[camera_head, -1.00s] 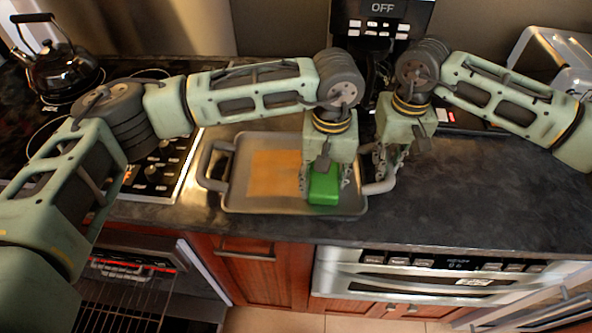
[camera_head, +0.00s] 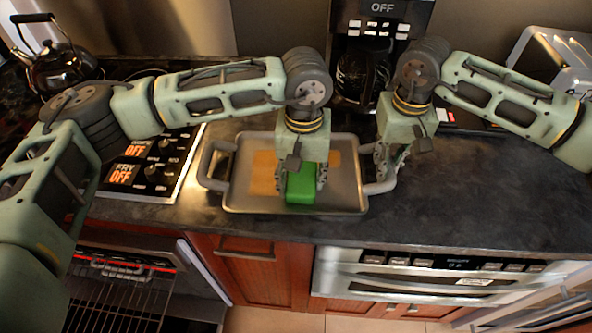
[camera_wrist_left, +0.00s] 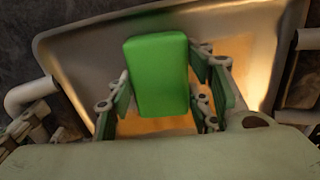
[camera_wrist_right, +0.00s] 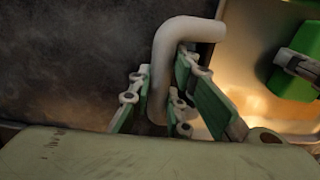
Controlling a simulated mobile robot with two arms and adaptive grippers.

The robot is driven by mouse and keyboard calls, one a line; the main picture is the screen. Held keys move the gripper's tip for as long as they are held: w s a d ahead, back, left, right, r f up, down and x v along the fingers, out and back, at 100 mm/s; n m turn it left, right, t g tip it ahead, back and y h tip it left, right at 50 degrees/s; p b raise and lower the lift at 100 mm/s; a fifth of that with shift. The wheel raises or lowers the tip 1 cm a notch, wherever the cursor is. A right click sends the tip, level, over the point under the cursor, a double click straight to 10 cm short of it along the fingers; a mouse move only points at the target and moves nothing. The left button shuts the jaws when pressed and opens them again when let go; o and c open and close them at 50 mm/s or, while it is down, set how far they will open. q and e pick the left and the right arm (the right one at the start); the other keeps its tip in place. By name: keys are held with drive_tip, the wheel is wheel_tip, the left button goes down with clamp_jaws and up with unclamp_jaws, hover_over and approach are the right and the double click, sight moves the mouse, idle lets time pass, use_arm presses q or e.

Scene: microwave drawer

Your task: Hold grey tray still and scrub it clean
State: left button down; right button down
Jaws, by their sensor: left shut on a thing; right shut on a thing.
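The grey tray (camera_head: 344,198) lies flat on the dark counter, with a handle at each side. An orange-brown patch (camera_head: 263,174) shows on its floor, partly hidden by my left arm. My left gripper (camera_head: 301,188) is shut on a green sponge block (camera_head: 300,192) and holds it down over the tray floor; the block also fills the middle of the left wrist view (camera_wrist_left: 158,75). I cannot tell for sure whether it touches the tray. My right gripper (camera_head: 384,178) is shut on the tray's right handle (camera_wrist_right: 165,75), which passes between its fingers in the right wrist view.
A stove with knobs (camera_head: 155,165) and a black kettle (camera_head: 58,68) stands at the left. A coffee maker (camera_head: 378,30) is behind the tray, a toaster (camera_head: 560,65) at the back right. The counter (camera_head: 470,205) right of the tray is clear.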

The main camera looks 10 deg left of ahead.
sight(259, 185)
use_arm(q)
drive_tip(key=shift+s+a, duration=0.1)
drive_tip(key=shift+a, duration=0.7)
drive_tip(key=shift+a, duration=0.15)
drive_tip(key=shift+s+a+f, duration=0.15)
drive_tip(key=shift+a, duration=1.5)
drive_tip(key=shift+s+a, duration=0.15)
drive_tip(key=shift+a, duration=1.85)
drive_tip(key=shift+d, duration=1.2)
drive_tip(key=shift+d, duration=1.05)
drive_tip(key=shift+a, duration=2.3)
drive_tip(key=shift+r, duration=0.4)
